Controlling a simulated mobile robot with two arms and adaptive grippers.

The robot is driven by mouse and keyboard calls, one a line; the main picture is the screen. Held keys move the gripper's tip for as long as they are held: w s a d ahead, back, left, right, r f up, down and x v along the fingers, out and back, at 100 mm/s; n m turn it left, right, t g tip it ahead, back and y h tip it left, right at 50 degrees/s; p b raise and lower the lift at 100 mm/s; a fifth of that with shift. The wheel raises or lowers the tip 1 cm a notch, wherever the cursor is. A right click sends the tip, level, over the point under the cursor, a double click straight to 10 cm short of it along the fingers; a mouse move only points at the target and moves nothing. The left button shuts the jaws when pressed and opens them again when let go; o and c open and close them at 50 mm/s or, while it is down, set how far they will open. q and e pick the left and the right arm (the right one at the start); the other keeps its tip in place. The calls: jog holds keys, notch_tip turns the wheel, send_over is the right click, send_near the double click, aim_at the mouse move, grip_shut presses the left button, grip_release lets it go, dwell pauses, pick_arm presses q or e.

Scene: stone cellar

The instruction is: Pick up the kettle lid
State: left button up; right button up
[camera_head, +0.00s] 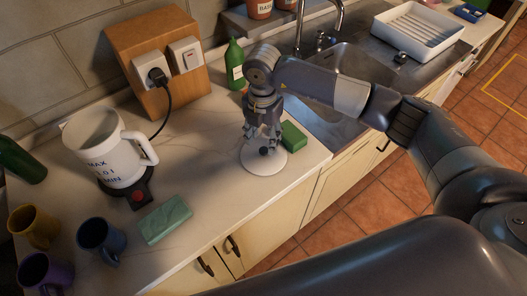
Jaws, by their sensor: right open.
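The kettle lid (262,164) is a white disc with a dark knob, lying on the pale counter near its front edge. My right gripper (264,140) points down just above the lid, with its open fingers around or close over the knob; I cannot tell whether they touch it. The white kettle (105,150) stands open-topped on its dark base (137,194) at the left, its handle toward the right. My left gripper is not in view.
A green sponge (293,136) lies right beside the lid. A green bottle (235,65) stands behind my right gripper. A green block (165,219) and yellow (36,227), blue (100,240) and purple (45,274) mugs are front left. The sink (345,65) is at the right.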

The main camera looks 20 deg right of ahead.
aim_at(264, 150)
jog(key=f, duration=0.1)
jog(key=f+p, duration=0.1)
jog(key=f, duration=0.1)
jog(key=shift+s+d+f+p, duration=0.1)
jog(key=shift+s+f+p, duration=0.1)
jog(key=shift+s+p, duration=0.15)
jog(key=shift+f, duration=0.3)
jog(key=shift+w+f, duration=0.1)
jog(key=shift+f, duration=0.05)
jog(key=c, duration=0.9)
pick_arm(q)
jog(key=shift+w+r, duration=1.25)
pick_arm(e)
grip_shut()
